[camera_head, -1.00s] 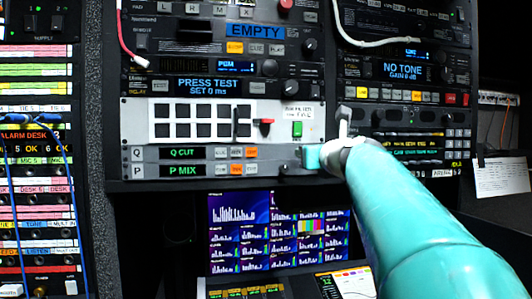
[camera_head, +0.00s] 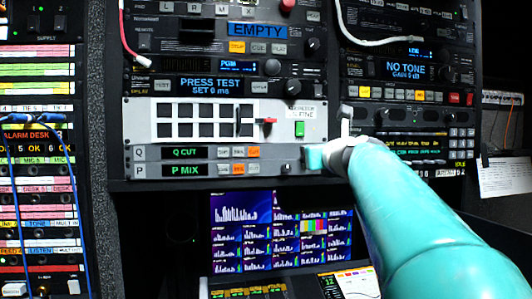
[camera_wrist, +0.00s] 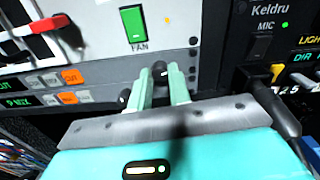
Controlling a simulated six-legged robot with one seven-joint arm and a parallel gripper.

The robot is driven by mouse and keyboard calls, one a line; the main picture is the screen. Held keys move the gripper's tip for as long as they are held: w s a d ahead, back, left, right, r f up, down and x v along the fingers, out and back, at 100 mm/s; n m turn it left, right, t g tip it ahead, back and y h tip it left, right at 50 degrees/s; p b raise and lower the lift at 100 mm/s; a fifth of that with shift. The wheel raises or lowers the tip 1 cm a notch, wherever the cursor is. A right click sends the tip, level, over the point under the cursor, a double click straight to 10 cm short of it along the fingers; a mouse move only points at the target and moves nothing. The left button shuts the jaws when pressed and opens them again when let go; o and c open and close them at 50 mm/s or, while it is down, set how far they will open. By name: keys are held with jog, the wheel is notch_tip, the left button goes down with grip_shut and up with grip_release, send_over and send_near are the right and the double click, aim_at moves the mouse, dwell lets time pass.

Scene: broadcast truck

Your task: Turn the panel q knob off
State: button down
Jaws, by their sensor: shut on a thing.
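The panel Q strip (camera_head: 205,152) has a green "Q CUT" display and a row of small buttons, one lit orange. Its right end is covered by my gripper (camera_head: 312,158) in the head view. In the wrist view, my gripper (camera_wrist: 160,78) has its two pale green fingers shut on a small black knob (camera_wrist: 160,69) on the grey strip. This knob is at the level of the Q row. Its pointer mark cannot be made out.
The panel P strip (camera_head: 205,170) lies just below, with its own black knob (camera_wrist: 124,97) close to my left finger. A green FAN switch (camera_wrist: 133,24) and a red-handled lever (camera_wrist: 34,27) are above. Monitors (camera_head: 282,230) stand below the rack.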

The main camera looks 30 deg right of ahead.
jog(key=m, duration=1.5)
jog(key=m+h, duration=0.1)
jog(key=m, duration=1.4)
jog(key=shift+f+m, duration=0.2)
jog(key=shift+m, duration=0.2)
dwell(0.8)
dwell(0.5)
jog(key=c, duration=1.3)
grip_release()
